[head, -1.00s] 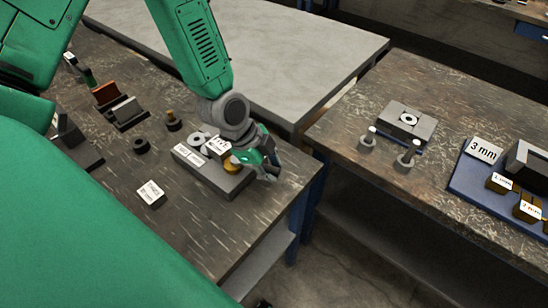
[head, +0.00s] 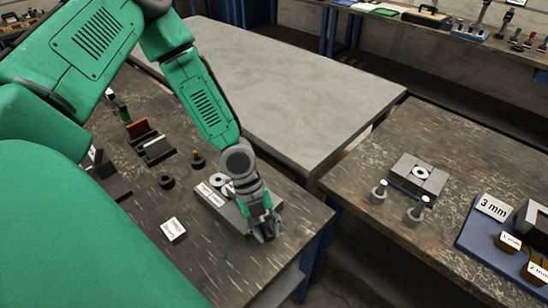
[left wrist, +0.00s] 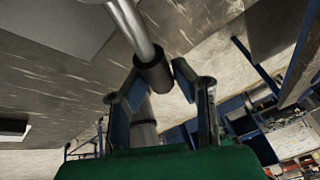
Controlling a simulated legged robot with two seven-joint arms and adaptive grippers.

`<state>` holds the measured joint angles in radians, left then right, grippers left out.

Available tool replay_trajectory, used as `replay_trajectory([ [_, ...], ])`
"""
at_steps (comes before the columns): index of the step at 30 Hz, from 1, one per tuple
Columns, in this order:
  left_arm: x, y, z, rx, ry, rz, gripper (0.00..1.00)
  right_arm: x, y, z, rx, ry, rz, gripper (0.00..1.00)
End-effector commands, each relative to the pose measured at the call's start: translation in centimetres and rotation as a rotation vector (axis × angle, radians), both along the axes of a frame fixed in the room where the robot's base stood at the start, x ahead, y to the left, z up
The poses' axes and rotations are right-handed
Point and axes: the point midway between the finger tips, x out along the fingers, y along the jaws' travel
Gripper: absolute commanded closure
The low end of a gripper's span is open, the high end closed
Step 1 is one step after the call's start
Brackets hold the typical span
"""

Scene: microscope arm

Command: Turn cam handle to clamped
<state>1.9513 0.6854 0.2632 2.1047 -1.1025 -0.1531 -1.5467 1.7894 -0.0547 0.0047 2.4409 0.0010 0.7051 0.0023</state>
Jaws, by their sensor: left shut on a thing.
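The grey clamp block (head: 214,196) with white labels sits near the right edge of the left workbench in the head view. My left gripper (head: 266,230) is at the block's right end, and with my arm it hides that end. In the left wrist view, the cam handle (left wrist: 138,25) is a bare metal rod with a dark sleeve (left wrist: 153,74) on its end. The fingers of my left gripper (left wrist: 160,100) are closed around the sleeved end. The handle cannot be made out in the head view. My right gripper is not in view.
A black ring (head: 166,182), a brass-topped peg (head: 198,160) and a white label card (head: 173,229) are left of the block. A second bench with a grey fixture (head: 418,176) and two posts stands right, across a gap. A bare grey table (head: 290,85) lies behind.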

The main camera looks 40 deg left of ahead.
Motion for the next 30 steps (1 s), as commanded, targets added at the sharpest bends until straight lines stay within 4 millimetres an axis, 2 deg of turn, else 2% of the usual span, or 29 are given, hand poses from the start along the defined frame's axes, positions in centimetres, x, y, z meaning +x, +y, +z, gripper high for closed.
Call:
replay_trajectory([
  [12,-0.15,0.41,0.15,-0.001,-0.008,-0.076,1.00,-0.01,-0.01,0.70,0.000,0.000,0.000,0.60],
  [30,-0.17,0.38,0.20,-0.002,-0.010,-0.088,1.00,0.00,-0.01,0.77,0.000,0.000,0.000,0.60],
])
